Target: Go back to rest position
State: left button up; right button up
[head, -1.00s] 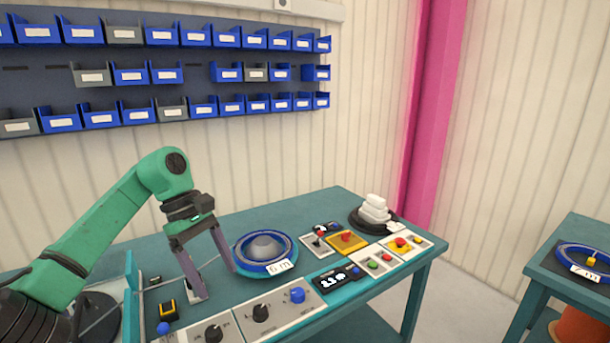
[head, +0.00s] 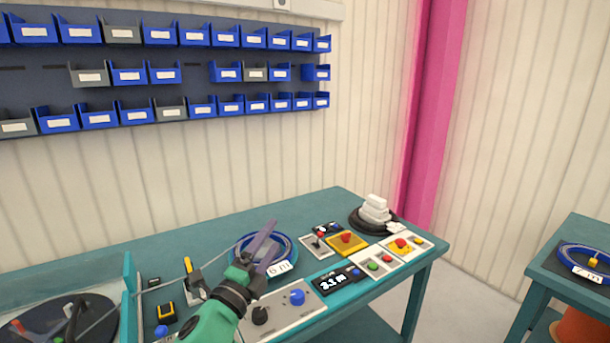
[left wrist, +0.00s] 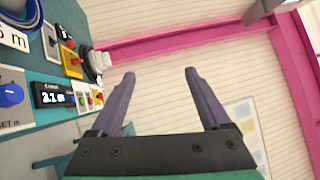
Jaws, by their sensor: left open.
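My left gripper (head: 262,245) is open and empty in the head view. It is in front of the blue cable reel (head: 284,240) on the teal workbench (head: 208,240) and hides part of it. In the left wrist view the two purple fingers of my left gripper (left wrist: 160,80) stand apart with only wall and floor beyond them. My right gripper is not in view.
A control panel with a black display (head: 336,281), knobs and buttons lies along the bench front. A black reel with white blocks (head: 375,212) stands at the far right corner. A second table (head: 570,287) with another blue cable is at right.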

pick_arm(q)
jog(key=s+a+f+n+g+y, duration=0.35)
jog(key=a+f+n, duration=0.3)
jog(key=f, duration=0.25)
jog(key=s+a+f+n+g+y, duration=0.3)
jog(key=s+a+f+n+y, duration=0.25)
jog(key=f+n, duration=0.3)
jog(key=s+a+f+n+g, duration=0.2)
jog(key=s+f+n+g, duration=0.15)
jog(key=s+f, duration=0.4)
jog(key=s+a+f+n+g, duration=0.25)
jog(key=s+f+g, duration=0.2)
jog(key=s, duration=0.65)
notch_tip(320, 180, down, 25)
jog(key=s+g+b, duration=0.2)
jog(key=s+b, duration=0.1)
jog(key=s+a+f+g+b, duration=0.1)
jog(key=s+a+f+b, duration=0.1)
jog(key=s+f, duration=1.4)
jog(key=shift+s+f+h, duration=0.3)
jog(key=shift+s+f, duration=0.1)
jog(key=shift+f, duration=0.4)
